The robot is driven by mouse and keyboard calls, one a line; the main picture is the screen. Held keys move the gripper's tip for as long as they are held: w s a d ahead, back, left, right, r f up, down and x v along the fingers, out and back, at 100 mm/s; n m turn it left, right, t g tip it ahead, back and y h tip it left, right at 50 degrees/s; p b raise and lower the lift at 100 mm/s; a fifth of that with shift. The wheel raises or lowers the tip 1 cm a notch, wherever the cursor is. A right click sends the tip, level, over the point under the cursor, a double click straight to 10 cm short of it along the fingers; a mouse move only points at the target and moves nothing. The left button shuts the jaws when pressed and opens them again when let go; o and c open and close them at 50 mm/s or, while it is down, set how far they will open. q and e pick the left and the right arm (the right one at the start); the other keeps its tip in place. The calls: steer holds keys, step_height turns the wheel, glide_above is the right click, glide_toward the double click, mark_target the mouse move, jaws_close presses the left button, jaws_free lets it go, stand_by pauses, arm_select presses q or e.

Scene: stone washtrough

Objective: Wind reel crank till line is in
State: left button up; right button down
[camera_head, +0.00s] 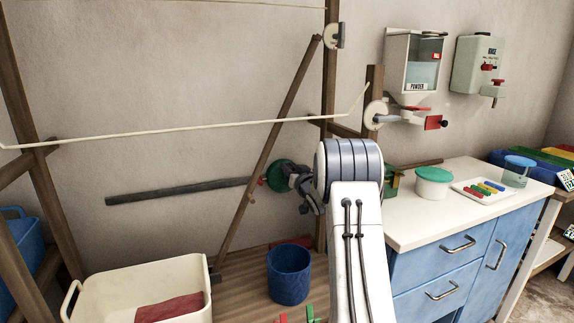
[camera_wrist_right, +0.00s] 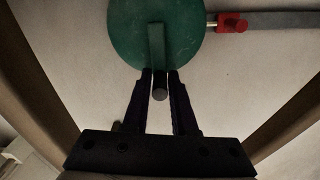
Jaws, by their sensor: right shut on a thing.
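In the right wrist view the green disc (camera_wrist_right: 180,40) fills the top middle, with a grey-green crank arm (camera_wrist_right: 156,42) pointing down towards me. A cream line (camera_head: 200,128) runs across the frame, sagging slightly, and rises at the right near a white pulley (camera_head: 375,114). My left gripper is not in view.
A grey bar (camera_head: 175,191) reaches left from the reel; a red knob (camera_wrist_right: 232,23) sits beside the disc. A slanted wooden pole (camera_head: 265,155) passes close by. Below stand a blue bucket (camera_head: 289,275) and a cream tub (camera_head: 110,291). A white counter (camera_head: 420,215) is at right.

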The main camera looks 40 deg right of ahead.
steer(key=shift+f, duration=0.3)
steer(key=c, duration=0.8)
jaws_free()
steer(key=shift+r, duration=0.1)
steer(key=shift+r, duration=0.1)
steer(key=v, duration=1)
steer(key=shift+s, duration=0.25)
